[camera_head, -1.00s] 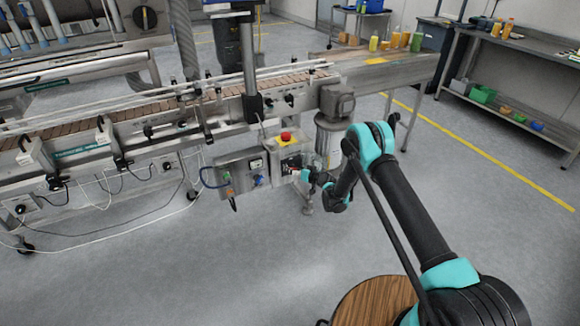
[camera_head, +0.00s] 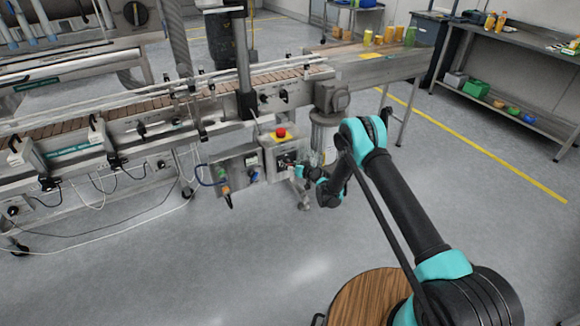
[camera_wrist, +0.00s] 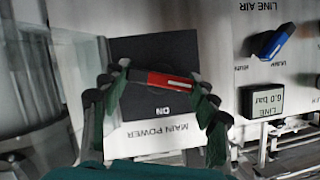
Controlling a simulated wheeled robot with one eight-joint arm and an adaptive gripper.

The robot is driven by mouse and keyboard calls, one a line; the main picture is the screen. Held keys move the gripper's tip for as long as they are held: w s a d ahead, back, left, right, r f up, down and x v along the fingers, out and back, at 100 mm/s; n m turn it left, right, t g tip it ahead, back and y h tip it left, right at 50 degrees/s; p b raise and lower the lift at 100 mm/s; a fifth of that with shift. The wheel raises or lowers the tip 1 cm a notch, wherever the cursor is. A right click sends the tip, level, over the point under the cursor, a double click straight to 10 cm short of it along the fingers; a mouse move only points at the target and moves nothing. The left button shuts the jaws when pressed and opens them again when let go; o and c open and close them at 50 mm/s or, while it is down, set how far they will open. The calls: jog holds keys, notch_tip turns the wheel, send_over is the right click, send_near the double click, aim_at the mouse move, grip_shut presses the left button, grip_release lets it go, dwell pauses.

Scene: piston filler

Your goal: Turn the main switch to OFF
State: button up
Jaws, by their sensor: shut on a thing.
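The main switch (camera_wrist: 158,79) has a red handle with a white end, on a black square plate (camera_wrist: 163,47) labelled MAIN POWER. The wrist view shows this lettering upside down. The handle lies nearly level across that picture, tilted slightly, with the word ON printed beside it. My gripper (camera_wrist: 160,84) is shut on the red handle, one finger at each end. In the head view my gripper (camera_head: 301,172) is at the front of the grey control box (camera_head: 284,143) with the red emergency button (camera_head: 281,132). The switch itself is mostly hidden there.
A conveyor (camera_head: 150,112) runs behind the box. A round wooden top (camera_head: 365,297) stands in front. The floor between is clear.

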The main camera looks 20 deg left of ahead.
jog(key=n+t+h, duration=0.1)
jog(key=n, duration=0.1)
jog(key=shift+n, duration=0.3)
jog(key=o, duration=1.2)
jog(key=shift+c, duration=0.2)
notch_tip(320, 180, up, 10)
jog(key=shift+r, duration=0.1)
